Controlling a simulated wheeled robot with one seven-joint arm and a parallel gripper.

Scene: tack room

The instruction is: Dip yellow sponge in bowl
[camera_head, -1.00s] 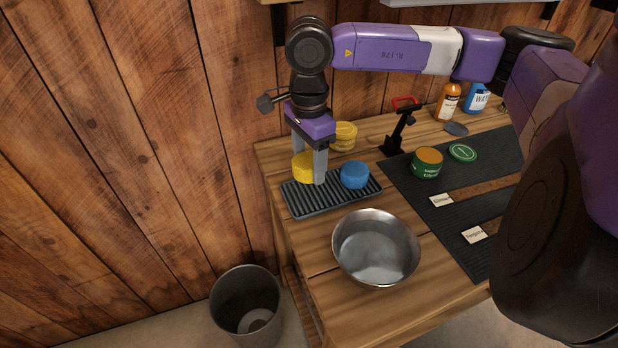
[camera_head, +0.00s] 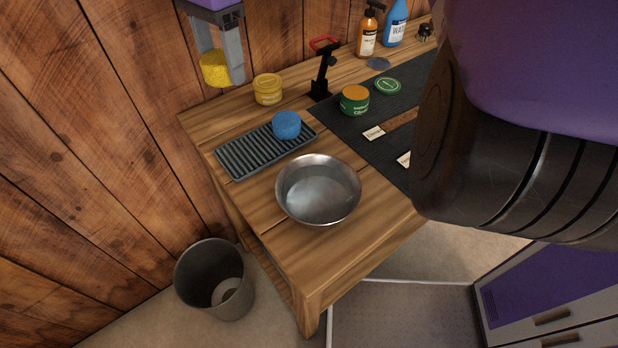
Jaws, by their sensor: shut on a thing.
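My gripper (camera_head: 220,72) is at the top left, shut on the round yellow sponge (camera_head: 214,69). It holds the sponge in the air, above the back left of the table and away from the bowl. The metal bowl (camera_head: 290,212) stands on the table near its front left edge, with what looks like clear water inside. A blue sponge (camera_head: 286,125) sits on the right end of the ribbed dark tray (camera_head: 240,160), behind the bowl.
A yellow jar (camera_head: 267,90), a black stand with a red top (camera_head: 322,75) and a green tin (camera_head: 354,101) stand behind the bowl. Bottles (camera_head: 368,36) are farther back. A bin (camera_head: 190,270) is on the floor. My arm blocks the right side.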

